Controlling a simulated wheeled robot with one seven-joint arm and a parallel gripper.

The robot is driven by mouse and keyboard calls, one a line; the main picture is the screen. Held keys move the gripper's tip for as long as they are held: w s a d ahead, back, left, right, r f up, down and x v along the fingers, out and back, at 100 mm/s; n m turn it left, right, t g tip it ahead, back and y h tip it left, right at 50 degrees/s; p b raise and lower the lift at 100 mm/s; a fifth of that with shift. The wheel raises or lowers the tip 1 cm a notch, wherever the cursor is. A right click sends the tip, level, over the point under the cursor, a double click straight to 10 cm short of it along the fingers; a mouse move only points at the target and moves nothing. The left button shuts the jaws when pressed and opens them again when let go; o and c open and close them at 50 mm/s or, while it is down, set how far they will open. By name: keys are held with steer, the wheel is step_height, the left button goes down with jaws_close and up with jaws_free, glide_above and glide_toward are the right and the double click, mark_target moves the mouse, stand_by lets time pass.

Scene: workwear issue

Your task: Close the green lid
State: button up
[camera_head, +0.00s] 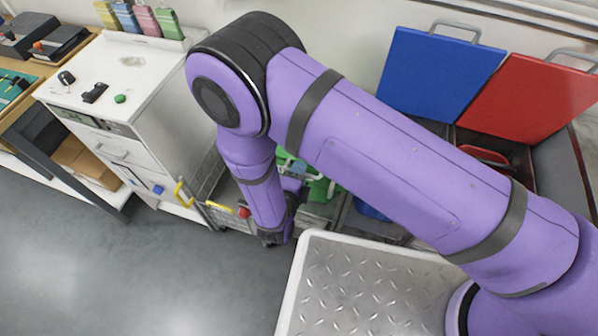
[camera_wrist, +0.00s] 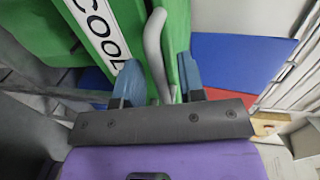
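The green lid (camera_wrist: 95,25) fills the upper left of the wrist view, with a white label reading "COOL" on it. A grey bar handle (camera_wrist: 153,50) stands out from it. My gripper (camera_wrist: 157,82) is open, its two blue fingers apart on either side of the handle. I cannot tell whether either finger touches it. In the head view my purple arm hides most of the area around the lid. Green pieces (camera_head: 321,190) show beside the arm there, but I cannot tell if they belong to the lid.
A blue lid (camera_head: 437,75) and a red lid (camera_head: 533,97) stand raised at the back right. A white cabinet (camera_head: 130,60) with small items stands at the left. A metal tread-plate surface (camera_head: 365,290) is in front. The grey floor (camera_head: 150,280) at front left is clear.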

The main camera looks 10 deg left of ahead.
steer(key=shift+w, duration=0.2)
steer(key=shift+c, duration=0.2)
jaws_close()
